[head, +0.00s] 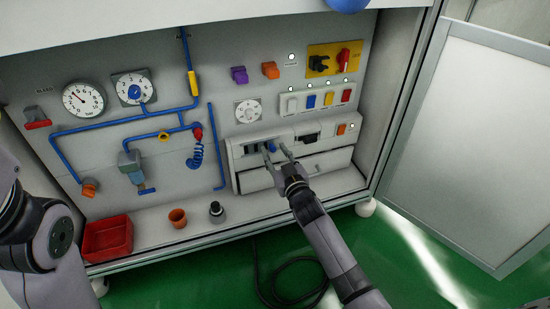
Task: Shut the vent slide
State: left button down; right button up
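A low white unit at the lower right of the back panel carries a dark slotted strip with a small blue knob (272,147), which looks like the vent slide (252,149). Dark slots show to the left of the knob. My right gripper (277,153) is in front of this strip, its two fingers spread apart on either side of the blue knob. I cannot tell whether either finger touches it. The fingers partly hide the strip. My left arm shows at the left edge, but its gripper is out of view.
A red bin (107,238), an orange pot (178,218) and a dark fitting (216,211) stand on the ledge. An open door (470,140) is at the right.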

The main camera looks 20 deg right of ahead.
jog(key=shift+w, duration=0.4)
grip_shut()
dwell(0.7)
